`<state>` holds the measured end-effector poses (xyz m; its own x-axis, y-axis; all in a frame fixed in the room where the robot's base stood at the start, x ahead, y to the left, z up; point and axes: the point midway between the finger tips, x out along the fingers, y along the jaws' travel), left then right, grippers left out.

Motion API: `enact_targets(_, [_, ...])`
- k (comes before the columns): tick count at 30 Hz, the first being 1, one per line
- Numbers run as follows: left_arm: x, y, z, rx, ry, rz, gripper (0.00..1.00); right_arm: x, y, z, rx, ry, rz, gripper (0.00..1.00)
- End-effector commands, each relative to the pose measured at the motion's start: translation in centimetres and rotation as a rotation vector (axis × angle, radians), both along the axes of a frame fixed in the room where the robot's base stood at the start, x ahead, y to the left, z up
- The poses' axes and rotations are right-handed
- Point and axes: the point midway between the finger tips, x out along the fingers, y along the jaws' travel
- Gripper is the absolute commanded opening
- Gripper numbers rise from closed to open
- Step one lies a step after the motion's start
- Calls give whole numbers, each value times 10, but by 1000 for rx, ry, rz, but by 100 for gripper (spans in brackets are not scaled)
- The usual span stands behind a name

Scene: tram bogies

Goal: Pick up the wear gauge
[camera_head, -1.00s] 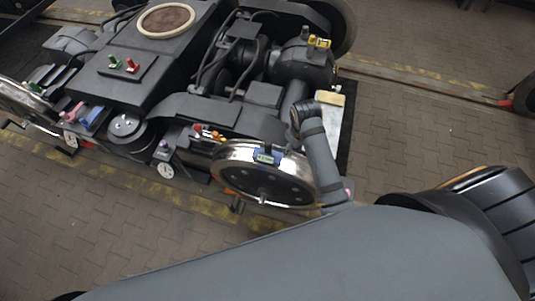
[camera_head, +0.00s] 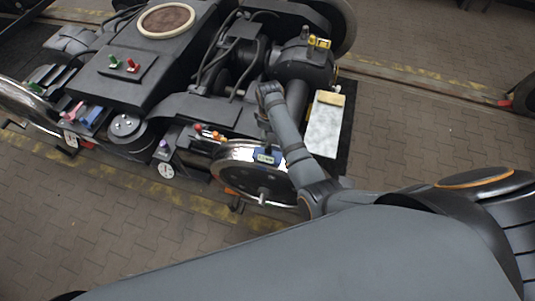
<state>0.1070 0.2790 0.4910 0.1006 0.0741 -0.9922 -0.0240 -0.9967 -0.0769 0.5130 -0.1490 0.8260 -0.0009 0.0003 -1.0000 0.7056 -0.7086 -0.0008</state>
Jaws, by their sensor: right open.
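The wear gauge (camera_head: 266,156), a small blue block with a pale display, sits on top of the shiny wheel rim at the front right of the bogie. The wheel (camera_head: 242,178) stands upright below it. My right gripper (camera_head: 264,128) is at the end of the dark forearm, just above and behind the gauge. Its fingers are small and mostly hidden by the wrist, and it appears open and empty, apart from the gauge. My left gripper is not in view.
Red and orange fittings (camera_head: 208,132) sit just left of the gauge. A pale plate (camera_head: 325,125) lies on a dark mat at right. The paved floor (camera_head: 420,135) beyond is clear.

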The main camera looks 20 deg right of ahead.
Motion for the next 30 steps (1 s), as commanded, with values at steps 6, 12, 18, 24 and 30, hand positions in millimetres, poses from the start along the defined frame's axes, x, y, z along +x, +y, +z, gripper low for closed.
enact_targets(6, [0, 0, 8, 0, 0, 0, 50, -4, 2, -28, -1, 6, 1, 54])
enact_targets(12, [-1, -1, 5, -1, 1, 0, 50, -4, 2, -51, 0, 1, -1, 54])
enact_targets(18, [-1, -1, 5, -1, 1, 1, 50, -4, 2, -52, 1, 1, -1, 54])
enact_targets(24, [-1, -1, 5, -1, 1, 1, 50, -4, 2, -52, 1, 1, -1, 27])
enact_targets(30, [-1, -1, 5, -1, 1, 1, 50, -4, 2, -52, 1, 1, -1, 0])
